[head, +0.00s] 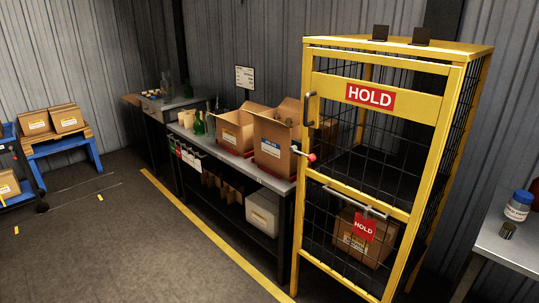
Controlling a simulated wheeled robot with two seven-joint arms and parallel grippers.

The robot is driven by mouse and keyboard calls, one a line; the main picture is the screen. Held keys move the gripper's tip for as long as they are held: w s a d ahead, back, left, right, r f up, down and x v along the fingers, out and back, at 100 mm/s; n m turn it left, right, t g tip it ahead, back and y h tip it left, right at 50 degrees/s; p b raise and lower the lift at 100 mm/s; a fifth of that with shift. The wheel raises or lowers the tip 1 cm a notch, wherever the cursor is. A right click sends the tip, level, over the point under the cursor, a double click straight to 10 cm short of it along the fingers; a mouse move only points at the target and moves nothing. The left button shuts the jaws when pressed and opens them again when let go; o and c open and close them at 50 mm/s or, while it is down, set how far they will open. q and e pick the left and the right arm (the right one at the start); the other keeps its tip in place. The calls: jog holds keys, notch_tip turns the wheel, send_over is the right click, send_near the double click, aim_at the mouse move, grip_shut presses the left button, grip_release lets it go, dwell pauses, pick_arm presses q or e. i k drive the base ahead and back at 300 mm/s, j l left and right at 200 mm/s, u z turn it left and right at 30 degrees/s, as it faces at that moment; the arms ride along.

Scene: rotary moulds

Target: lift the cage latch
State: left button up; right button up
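A yellow cage (385,206) with black mesh sides stands right of centre in the head view. A red HOLD sign (370,97) is on its upper door panel. A latch with a red knob (312,157) sits on the left door post, its lever seeming to point left. A dark pull handle (310,108) is above it on the same side. The door appears closed. A cardboard box (366,238) is inside at the bottom, partly behind a hanging red HOLD tag (364,227). Neither of my grippers is in view.
A workbench (226,154) with open cardboard boxes (272,142) and bottles stands against the wall left of the cage. A grey table (510,249) with a blue-lidded jar (518,206) is at the right edge. The floor (130,240) in front is clear, with a yellow line (205,225).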

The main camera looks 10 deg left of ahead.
aim_at(312, 157)
jog(key=i+l+u, duration=0.15)
jog(key=i+u, duration=0.15)
jog(key=u, duration=0.2)
jog(key=i+l+u, duration=0.2)
jog(key=u, duration=0.3)
jog(key=i+l, duration=0.05)
